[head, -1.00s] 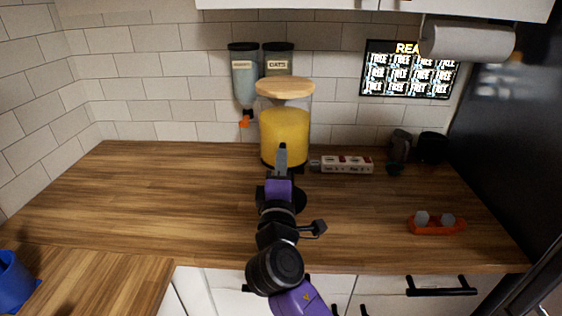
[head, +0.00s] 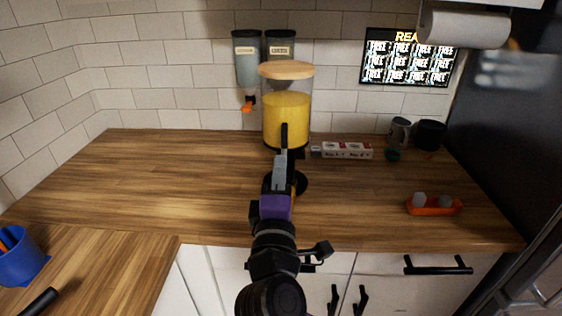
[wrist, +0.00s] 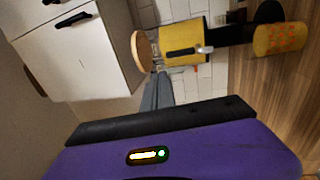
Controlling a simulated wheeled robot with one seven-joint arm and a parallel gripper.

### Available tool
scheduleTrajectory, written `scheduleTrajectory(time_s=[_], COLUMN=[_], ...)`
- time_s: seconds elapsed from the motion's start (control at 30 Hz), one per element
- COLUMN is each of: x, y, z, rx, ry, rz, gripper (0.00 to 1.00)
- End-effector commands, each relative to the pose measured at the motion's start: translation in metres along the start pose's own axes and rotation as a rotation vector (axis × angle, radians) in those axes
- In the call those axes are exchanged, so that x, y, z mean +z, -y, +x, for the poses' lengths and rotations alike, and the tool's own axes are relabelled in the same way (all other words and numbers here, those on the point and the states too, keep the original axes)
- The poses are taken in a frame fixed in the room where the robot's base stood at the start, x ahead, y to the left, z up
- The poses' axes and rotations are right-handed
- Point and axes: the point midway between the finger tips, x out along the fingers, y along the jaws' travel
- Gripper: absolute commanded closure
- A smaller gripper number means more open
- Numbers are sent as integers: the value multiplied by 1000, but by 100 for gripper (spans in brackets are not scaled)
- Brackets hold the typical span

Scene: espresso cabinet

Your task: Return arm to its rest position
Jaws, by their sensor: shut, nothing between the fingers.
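My gripper (head: 281,158) is held up over the wooden counter, in front of a drink dispenser with a wooden lid and yellow liquid (head: 287,116). Its grey fingers are together and empty, and they also show in the wrist view (wrist: 157,95). The dispenser appears sideways in the wrist view (wrist: 188,45). The gripper and wrist hide the dispenser's lower front in the head view. I cannot tell the exact gap between the fingertips and the dispenser.
A yellowish cup with orange spots (wrist: 280,38) shows in the wrist view. A small box (head: 347,151), dark mugs (head: 430,134) and an orange tray (head: 435,206) stand right. A blue container (head: 20,257) is front left.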

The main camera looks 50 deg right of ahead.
Motion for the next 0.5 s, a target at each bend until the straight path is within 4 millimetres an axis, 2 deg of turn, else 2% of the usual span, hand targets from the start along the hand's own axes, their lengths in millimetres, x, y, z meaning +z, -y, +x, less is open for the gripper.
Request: scheduleTrajectory(time_s=[0.2, 0.5], x=[0, -1], y=[-4, -5], z=[-15, -15], rx=[1, 5], ry=[0, -6], rz=[0, 19], gripper=[100, 100])
